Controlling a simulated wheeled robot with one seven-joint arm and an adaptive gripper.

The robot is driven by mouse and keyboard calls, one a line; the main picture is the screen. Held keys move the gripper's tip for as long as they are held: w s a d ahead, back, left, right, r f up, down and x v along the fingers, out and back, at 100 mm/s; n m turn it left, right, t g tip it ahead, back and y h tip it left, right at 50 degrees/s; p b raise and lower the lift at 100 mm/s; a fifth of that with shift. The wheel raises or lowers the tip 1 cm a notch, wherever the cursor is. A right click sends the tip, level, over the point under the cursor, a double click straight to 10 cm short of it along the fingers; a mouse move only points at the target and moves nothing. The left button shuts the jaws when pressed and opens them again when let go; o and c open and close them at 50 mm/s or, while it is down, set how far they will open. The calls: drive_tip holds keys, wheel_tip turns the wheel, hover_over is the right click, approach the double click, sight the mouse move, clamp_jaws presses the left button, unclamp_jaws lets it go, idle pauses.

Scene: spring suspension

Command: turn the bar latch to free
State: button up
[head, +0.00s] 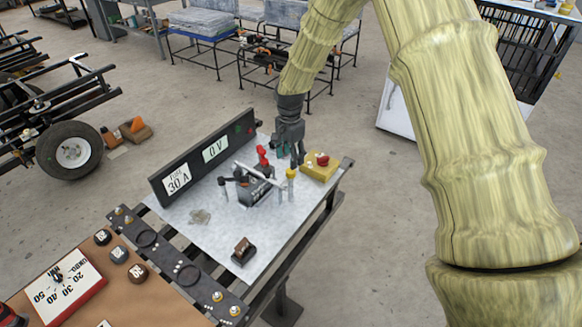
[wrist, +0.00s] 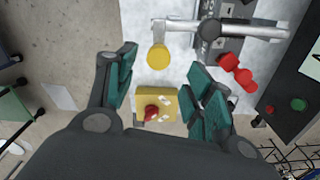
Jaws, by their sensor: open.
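The bar latch (head: 258,175) is a pale metal bar lying across a dark grey block (head: 254,191) on the light metal table (head: 212,240). It also shows at the top of the wrist view (wrist: 257,31). A yellow round knob (head: 291,173) stands at the near right of the block. In the wrist view the knob (wrist: 158,57) lies ahead of the gap between my fingers, at the end of a pale strip. My gripper (head: 289,160) is open and empty, pointing down above the table's far right part, beside the block. Its teal-padded fingers (wrist: 162,88) show apart.
A yellow box with a red button (head: 319,165) stands close to my gripper on the right. A red part (head: 262,156) sticks up behind the block. A dark panel reading "FUSE 30 A" and "0 V" (head: 204,156) stands along the back edge.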

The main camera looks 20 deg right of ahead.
sight(291, 171)
drive_tip(key=shift+s+f+p, duration=0.1)
drive_tip(key=shift+f+p, duration=0.5)
drive_tip(key=shift+f, duration=2.5)
drive_tip(key=c, duration=1)
